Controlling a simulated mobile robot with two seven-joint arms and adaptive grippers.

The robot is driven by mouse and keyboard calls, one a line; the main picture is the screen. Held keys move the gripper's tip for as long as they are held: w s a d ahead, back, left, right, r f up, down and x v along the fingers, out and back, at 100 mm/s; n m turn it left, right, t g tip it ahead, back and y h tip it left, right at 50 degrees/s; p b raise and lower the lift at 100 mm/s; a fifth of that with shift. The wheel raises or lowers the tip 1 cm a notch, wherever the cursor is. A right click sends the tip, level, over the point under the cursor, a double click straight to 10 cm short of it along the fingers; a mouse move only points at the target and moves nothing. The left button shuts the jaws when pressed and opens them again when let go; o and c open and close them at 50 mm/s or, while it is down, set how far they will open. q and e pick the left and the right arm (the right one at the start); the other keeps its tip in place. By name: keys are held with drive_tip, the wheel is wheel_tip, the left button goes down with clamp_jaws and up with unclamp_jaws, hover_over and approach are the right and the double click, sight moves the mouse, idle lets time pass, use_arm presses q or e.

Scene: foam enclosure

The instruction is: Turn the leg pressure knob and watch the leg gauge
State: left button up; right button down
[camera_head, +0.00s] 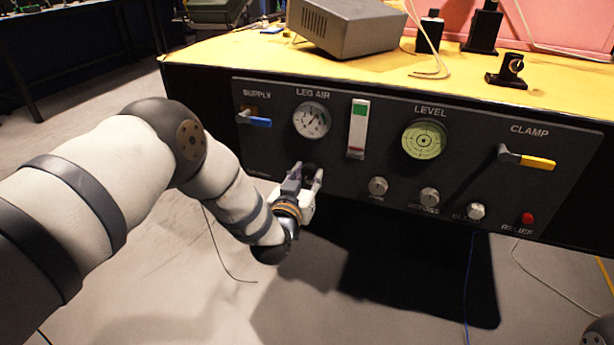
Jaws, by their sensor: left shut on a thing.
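The black control panel (385,112) fills the front of the bench. The leg gauge (311,120), a round white dial marked LEG AIR, sits at its upper left; its fine reading is too small to tell. The dark leg pressure knob (311,169) is below the gauge, mostly hidden by my left gripper. My left gripper (307,178) reaches up to it from below and is shut on it. The gauge stays uncovered by my arm. My right gripper is not in view.
A blue supply lever (254,120) is left of the gauge. A green-and-red indicator (358,128), a round level (424,140), several small knobs, a yellow clamp lever (528,159) and a red relief button (528,218) lie right. A grey box (347,25) stands on the yellow benchtop.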

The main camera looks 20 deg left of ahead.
use_arm(q)
drive_tip(key=shift+r, duration=0.15)
drive_tip(key=o, duration=1.1)
drive_tip(key=shift+o, duration=0.2)
drive_tip(key=s, duration=1.2)
drive_tip(key=shift+d+r, duration=0.2)
drive_tip(key=shift+r, duration=0.2)
